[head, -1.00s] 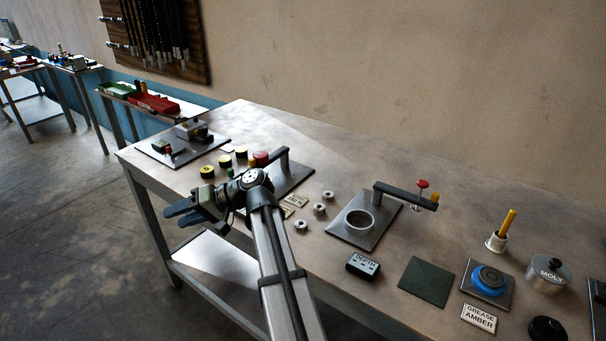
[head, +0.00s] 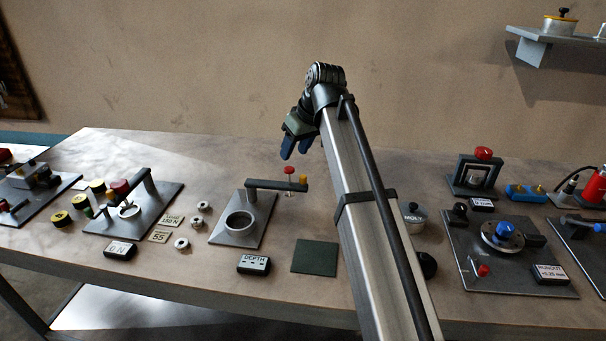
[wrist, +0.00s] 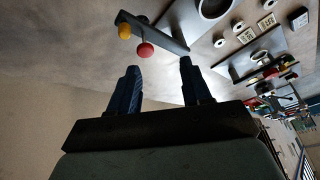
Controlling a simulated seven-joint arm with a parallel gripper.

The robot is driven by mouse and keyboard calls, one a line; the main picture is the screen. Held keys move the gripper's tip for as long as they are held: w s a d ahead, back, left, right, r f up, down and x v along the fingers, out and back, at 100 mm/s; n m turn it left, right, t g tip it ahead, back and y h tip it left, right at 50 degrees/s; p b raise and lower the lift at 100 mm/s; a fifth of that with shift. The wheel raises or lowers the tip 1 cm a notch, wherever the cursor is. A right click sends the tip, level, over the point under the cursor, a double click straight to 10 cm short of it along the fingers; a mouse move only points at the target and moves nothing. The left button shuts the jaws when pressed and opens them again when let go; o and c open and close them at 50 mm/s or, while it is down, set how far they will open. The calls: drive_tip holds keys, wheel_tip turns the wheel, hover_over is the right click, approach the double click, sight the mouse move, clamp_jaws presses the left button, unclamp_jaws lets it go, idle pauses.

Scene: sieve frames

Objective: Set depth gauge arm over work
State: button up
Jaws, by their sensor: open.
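The depth gauge stands on a grey plate (head: 262,232) in the middle of the bench. Its dark swing arm (head: 265,184) points right from a post at the back left of the plate, and carries a red-topped plunger (head: 289,171) and a yellow tip (head: 303,178). A round ring-shaped seat (head: 240,222) on the plate lies in front of the arm, not under its outer end. My gripper (head: 296,152) is open and empty, above and behind the arm's yellow end. In the wrist view, the red knob (wrist: 145,50) and yellow tip (wrist: 125,31) show beyond the blue fingers (wrist: 160,85).
A DEPTH readout (head: 254,264) and a green mat (head: 315,257) lie in front. Small metal rings (head: 197,221) lie left of the plate. My arm link hides part of the bench right of the mat. A runout fixture (head: 505,245) stands farther right.

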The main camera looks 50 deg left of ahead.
sight(303, 176)
drive_tip(key=w+d+r+t, duration=0.1)
drive_tip(key=w+d, duration=0.2)
drive_tip(key=w, duration=0.2)
drive_tip(key=x, duration=1.3)
drive_tip(key=shift+s+a+f, duration=0.1)
drive_tip(key=shift+s+a, duration=0.05)
drive_tip(key=shift+a, duration=0.15)
drive_tip(key=shift+c, duration=0.3)
clamp_jaws()
